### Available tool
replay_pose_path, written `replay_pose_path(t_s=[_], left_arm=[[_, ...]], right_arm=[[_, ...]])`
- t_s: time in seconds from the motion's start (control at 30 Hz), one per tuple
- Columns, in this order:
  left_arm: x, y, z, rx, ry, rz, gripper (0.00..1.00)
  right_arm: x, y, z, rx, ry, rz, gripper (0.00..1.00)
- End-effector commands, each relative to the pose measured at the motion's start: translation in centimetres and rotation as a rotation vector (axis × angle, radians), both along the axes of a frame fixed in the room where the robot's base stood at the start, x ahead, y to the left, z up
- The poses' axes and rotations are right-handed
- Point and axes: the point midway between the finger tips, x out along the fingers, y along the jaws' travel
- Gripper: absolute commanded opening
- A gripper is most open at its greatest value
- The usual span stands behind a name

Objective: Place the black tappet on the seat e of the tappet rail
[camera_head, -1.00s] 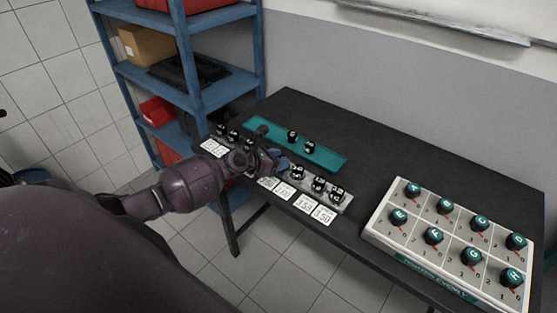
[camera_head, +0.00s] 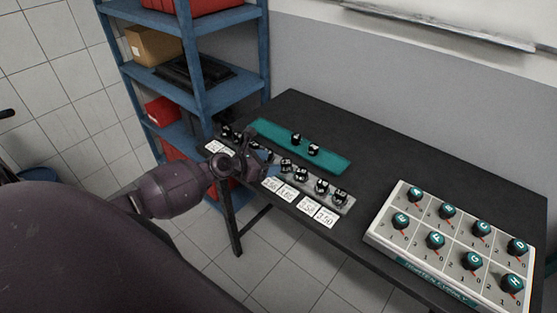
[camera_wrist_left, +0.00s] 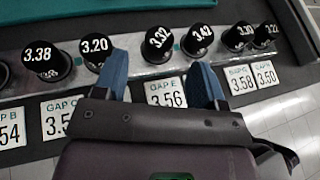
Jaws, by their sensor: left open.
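A black tappet marked 3.32 (camera_wrist_left: 158,40) stands on the grey tappet rail (camera_wrist_left: 128,73), behind the GAP E card (camera_wrist_left: 164,98) reading 3.56. It also shows in the head view (camera_head: 286,165). My left gripper (camera_wrist_left: 160,72) is open and empty; its blue fingers are spread to either side of this tappet's line, on the near side of it, and appear clear of it. In the head view the left gripper (camera_head: 265,163) is at the rail's front edge and hides part of the rail. My right gripper is not in view.
Other black tappets marked 3.38 (camera_wrist_left: 46,58), 3.20 (camera_wrist_left: 94,48) and 3.42 (camera_wrist_left: 198,38) stand along the rail. A teal tray (camera_head: 270,133) behind holds two tappets. A white control box with knobs (camera_head: 385,232) is at right. A blue shelf (camera_head: 195,75) stands at left.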

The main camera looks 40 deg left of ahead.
Motion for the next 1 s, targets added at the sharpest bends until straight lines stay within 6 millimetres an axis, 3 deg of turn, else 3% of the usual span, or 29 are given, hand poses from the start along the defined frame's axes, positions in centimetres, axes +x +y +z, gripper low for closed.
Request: replay_pose_path(t_s=[0.2, 0.57, 0.77, 1.0], left_arm=[[-3.3, 1.3, 1.4, 0.000, 0.002, 0.000, 0.65], [-5.7, 1.8, 2.0, 0.032, -0.008, -0.015, 0.65], [-8.5, -0.7, -1.0, 0.335, -0.093, -0.143, 0.65], [-13.1, -4.7, -4.9, 0.899, -0.253, -0.388, 0.65]], right_arm=[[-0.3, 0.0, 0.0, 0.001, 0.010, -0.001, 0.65], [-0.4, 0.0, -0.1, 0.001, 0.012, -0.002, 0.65], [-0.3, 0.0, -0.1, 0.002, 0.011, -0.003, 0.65], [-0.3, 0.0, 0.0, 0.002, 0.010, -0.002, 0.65]])
